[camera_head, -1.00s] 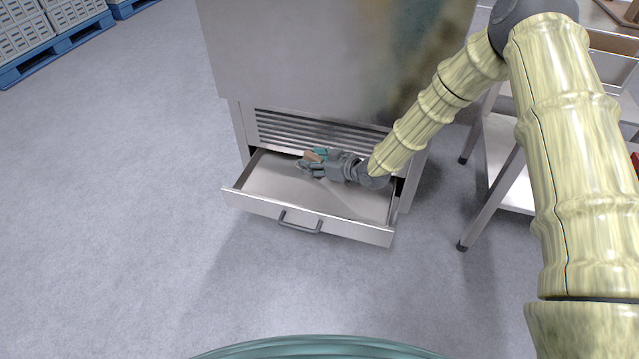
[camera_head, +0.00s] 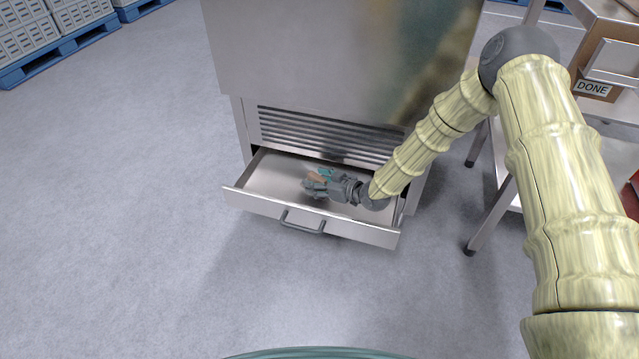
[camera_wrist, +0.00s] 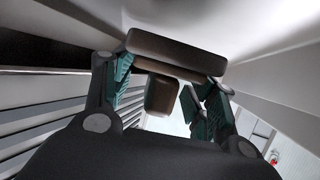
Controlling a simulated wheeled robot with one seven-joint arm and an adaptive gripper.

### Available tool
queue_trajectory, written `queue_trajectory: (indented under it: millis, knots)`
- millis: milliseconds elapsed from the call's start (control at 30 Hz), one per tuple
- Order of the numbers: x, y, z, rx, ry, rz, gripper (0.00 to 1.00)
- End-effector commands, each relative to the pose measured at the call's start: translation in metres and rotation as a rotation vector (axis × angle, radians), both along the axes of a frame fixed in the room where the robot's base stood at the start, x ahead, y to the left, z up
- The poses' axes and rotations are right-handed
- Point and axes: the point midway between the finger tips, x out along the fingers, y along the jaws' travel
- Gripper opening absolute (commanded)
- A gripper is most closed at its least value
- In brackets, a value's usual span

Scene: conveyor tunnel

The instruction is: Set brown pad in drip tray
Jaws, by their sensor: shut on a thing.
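The drip tray (camera_head: 262,180) is a shallow metal drawer, pulled open at the bottom of a steel cabinet. My gripper (camera_head: 317,184) reaches in from the right and is over the tray's interior. It is shut on the brown pad (camera_head: 316,179), which shows small between the fingers. In the wrist view, the pad (camera_wrist: 176,48) spans the green-lined fingers of my gripper (camera_wrist: 165,88). A second brown shape shows below it there; I cannot tell whether it is part of the pad. Whether the pad touches the tray floor is unclear.
The cabinet (camera_head: 330,60) with a louvred vent (camera_head: 320,135) stands directly behind and above the tray. A metal rack (camera_head: 495,205) stands to the right, with a box labelled DONE (camera_head: 592,88). The floor (camera_head: 110,200) at left is clear.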

Motion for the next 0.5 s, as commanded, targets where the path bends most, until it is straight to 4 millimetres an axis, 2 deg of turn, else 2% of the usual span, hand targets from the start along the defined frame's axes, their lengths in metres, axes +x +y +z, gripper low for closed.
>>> queue_trajectory:
  millis: [500]
  knots:
    - [0.0, 0.0, -0.01, 0.001, 0.001, 0.0, 0.14]
